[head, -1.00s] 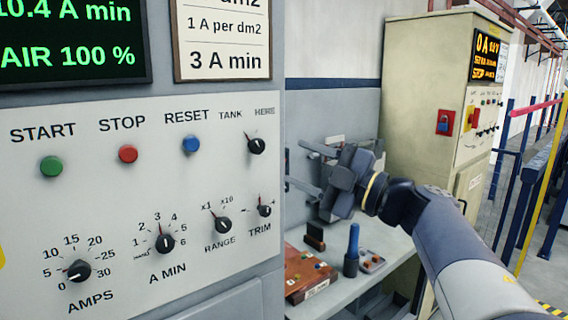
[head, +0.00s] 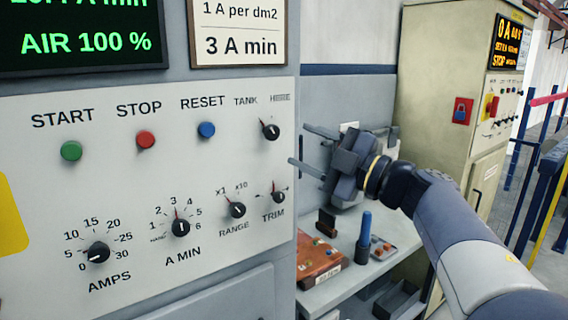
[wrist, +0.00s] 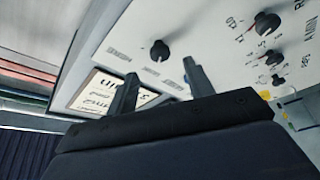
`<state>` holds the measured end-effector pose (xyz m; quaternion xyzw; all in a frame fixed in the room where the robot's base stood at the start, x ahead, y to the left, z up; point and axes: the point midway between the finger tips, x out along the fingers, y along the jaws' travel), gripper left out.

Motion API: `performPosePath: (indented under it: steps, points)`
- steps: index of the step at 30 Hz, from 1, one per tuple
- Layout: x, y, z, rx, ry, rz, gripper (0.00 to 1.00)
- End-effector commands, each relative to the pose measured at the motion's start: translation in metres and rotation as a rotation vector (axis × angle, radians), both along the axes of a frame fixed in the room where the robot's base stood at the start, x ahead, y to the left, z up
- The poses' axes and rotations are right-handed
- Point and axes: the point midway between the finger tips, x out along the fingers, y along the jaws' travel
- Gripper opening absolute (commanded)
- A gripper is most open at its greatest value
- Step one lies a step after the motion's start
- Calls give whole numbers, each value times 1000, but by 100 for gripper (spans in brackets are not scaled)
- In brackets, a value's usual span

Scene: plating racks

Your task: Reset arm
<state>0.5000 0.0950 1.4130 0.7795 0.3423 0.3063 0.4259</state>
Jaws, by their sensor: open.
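My gripper (head: 306,147) is at the right of the grey control panel (head: 120,215) in the head view, on my arm coming in from the lower right. Its two fingers are apart with nothing between them, and they point left toward the panel's right edge. In the wrist view the two fingers (wrist: 160,90) show apart against the panel face, with the TANK knob (wrist: 160,50) and other knobs beyond. I cannot tell how far the fingertips are from the panel. The green START (head: 71,151), red STOP (head: 145,139) and blue RESET (head: 206,130) buttons are untouched.
A bench (head: 345,285) below my gripper holds a brown box (head: 319,262), a blue-handled tool (head: 365,228) and a small tray (head: 383,248). A beige cabinet (head: 440,90) with a red switch plate stands behind my arm. Blue railings are at the far right.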

Motion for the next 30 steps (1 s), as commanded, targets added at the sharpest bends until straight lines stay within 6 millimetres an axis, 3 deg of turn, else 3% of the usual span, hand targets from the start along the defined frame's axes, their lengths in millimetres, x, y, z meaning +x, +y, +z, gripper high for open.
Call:
performPosePath:
  steps: [6,13,30]
  points:
    - [22,31,9,1,1,5,50]
    - [37,52,13,1,0,2,50]
    - [37,50,12,10,6,-2,50]
